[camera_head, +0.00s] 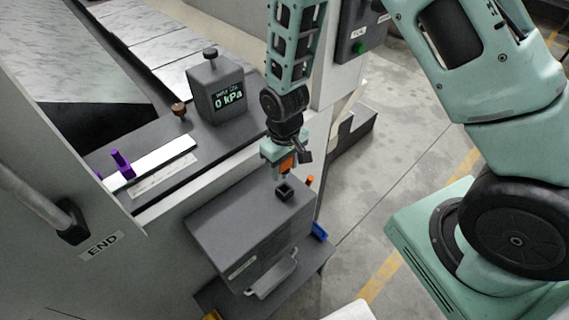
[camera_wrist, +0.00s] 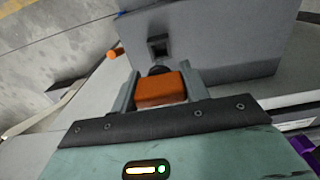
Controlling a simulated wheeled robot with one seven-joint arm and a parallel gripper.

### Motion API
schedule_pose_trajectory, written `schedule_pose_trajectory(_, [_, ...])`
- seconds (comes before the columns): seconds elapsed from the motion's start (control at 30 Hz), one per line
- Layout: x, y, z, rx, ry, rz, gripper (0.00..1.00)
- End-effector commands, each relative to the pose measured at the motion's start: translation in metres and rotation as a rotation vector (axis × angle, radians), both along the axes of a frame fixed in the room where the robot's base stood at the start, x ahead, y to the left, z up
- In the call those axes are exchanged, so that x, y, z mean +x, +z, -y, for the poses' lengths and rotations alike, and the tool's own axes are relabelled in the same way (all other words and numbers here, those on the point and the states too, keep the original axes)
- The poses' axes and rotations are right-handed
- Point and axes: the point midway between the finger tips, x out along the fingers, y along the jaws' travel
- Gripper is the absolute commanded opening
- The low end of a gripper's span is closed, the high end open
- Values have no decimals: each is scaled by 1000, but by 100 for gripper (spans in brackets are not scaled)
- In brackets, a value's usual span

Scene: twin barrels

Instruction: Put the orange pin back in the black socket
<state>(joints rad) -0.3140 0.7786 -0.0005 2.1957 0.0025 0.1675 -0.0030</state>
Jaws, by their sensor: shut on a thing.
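My gripper (camera_head: 284,170) is shut on the orange pin (camera_head: 287,160). In the wrist view the orange pin (camera_wrist: 161,89) sits between the two fingers of my gripper (camera_wrist: 164,92), with a dark round part at its far end. The black socket (camera_head: 284,192) is a small square block with an opening, on top of the grey box below my gripper. It also shows in the wrist view (camera_wrist: 158,47), just beyond the pin. The pin is apart from the socket, above it in the head view. The pin's lower end is hard to make out.
The grey box (camera_head: 235,235) has a handle (camera_head: 274,275) on its front. A small orange part (camera_head: 310,181) sticks out beside the box. A gauge block reading 0 kPa (camera_head: 222,95) and a purple part (camera_head: 121,163) stand on the left ledge.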

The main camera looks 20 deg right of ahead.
Motion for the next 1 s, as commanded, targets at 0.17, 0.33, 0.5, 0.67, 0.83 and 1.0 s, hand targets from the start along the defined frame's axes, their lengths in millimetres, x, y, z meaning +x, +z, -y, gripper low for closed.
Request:
schedule_pose_trajectory(0.17, [0,-21,0,0,0,0,14])
schedule_pose_trajectory(0.33, [0,-35,0,0,0,1,14])
schedule_pose_trajectory(0.5, [0,-40,0,0,0,1,14])
schedule_pose_trajectory(0.67, [0,-40,0,0,0,1,14])
schedule_pose_trajectory(0.83, [0,-40,0,0,0,1,14])
schedule_pose_trajectory(1.0, [0,-40,0,0,0,1,14])
